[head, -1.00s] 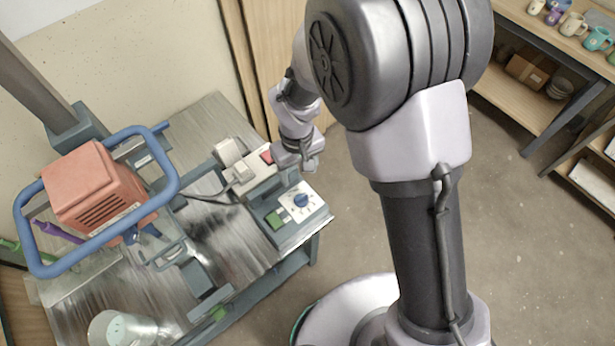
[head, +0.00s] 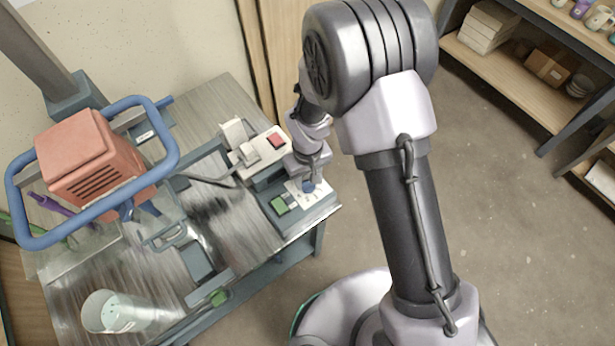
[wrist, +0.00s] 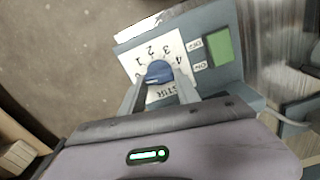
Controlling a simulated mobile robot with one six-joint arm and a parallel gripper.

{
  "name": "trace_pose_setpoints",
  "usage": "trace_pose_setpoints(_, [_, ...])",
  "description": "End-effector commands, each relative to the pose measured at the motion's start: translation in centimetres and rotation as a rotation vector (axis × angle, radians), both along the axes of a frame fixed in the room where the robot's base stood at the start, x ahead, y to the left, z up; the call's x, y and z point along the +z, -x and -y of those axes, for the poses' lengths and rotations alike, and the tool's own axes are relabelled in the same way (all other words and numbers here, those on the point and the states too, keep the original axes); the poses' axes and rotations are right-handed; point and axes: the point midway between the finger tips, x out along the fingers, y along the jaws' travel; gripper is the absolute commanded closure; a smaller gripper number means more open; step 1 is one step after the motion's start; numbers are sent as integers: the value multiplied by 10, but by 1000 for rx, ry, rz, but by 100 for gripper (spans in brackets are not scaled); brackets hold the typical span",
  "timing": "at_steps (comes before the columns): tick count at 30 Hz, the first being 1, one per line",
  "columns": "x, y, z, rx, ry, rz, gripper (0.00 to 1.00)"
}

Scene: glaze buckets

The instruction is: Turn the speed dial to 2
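The blue speed dial (wrist: 158,72) sits on a white plate (wrist: 175,45) printed with numbers and lettering, on the grey control box (wrist: 220,85). In the head view a little of the dial (head: 308,187) shows under my gripper (head: 307,176). In the wrist view my gripper (wrist: 160,84) has one finger on each side of the dial, spread apart. Whether the fingers touch the dial is hard to tell. The dial's pointer cannot be read clearly, and the fingers hide part of the plate.
A green button (head: 279,204) is beside the dial, and a red switch (head: 277,141) is on the box behind it. An orange motor (head: 88,165) with a blue guard stands at left. A white bucket (head: 108,312) is near the front. Open floor lies right of the table.

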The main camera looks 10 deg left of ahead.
Motion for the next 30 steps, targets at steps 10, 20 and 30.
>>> trace_pose_setpoints(10, [0, 0, 0, -12, 0, 0, 100])
trace_pose_setpoints(20, [-1, 0, 1, -178, 0, 0, 100])
trace_pose_setpoints(30, [-2, -1, 2, -494, -1, 1, 100])
